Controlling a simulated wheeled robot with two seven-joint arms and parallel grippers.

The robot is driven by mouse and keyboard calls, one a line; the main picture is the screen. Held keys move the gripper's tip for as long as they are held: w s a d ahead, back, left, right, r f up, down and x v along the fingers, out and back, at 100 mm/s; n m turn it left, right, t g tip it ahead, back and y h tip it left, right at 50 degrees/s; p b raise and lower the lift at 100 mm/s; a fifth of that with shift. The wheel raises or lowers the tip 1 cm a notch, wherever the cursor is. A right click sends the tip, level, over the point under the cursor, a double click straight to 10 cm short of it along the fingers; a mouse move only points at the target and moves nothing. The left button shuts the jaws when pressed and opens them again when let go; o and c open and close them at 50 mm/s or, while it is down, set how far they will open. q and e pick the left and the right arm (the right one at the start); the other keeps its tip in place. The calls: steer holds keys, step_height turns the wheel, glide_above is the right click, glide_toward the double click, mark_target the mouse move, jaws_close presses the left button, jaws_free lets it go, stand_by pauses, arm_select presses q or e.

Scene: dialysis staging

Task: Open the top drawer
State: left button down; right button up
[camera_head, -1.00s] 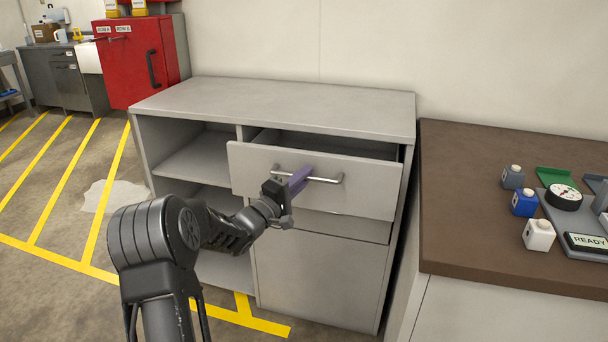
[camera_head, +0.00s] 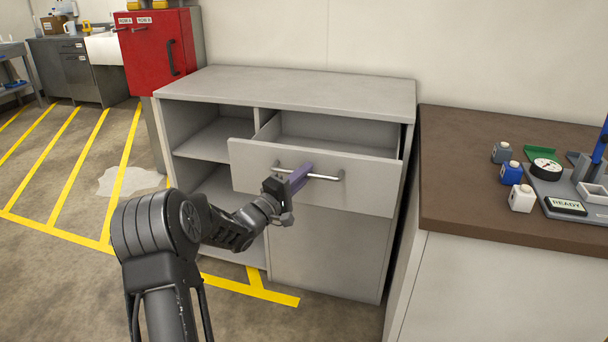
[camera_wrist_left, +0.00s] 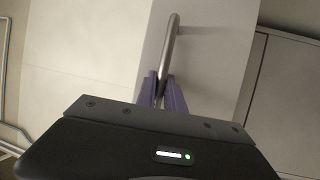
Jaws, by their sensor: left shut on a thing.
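The top drawer (camera_head: 350,191) of the grey cabinet (camera_head: 300,90) is pulled out, and part of its empty-looking inside shows behind the front panel. A silver bar handle (camera_head: 326,177) runs across the drawer front. My left gripper (camera_head: 300,176) is shut on this handle near its middle. In the left wrist view, the purple fingers (camera_wrist_left: 162,92) sit on both sides of the handle bar (camera_wrist_left: 169,45). My right gripper is in neither view.
Open shelves (camera_head: 212,150) are on the cabinet's left and a closed lower door (camera_head: 325,255) is below the drawer. A brown-topped counter (camera_head: 470,190) stands close on the right, with small bottles (camera_head: 511,173) and a gauge (camera_head: 545,168). Floor with yellow stripes lies to the left.

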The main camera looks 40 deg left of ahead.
arm_select(q)
steer(key=c, duration=1.5)
jaws_free()
steer(key=shift+o, duration=0.2)
steer(key=s+f, duration=0.1)
steer(key=s, duration=0.6)
steer(key=shift+s+a+f+p, duration=0.25)
steer(key=shift+s+a+p, duration=0.05)
steer(key=shift+p, duration=0.05)
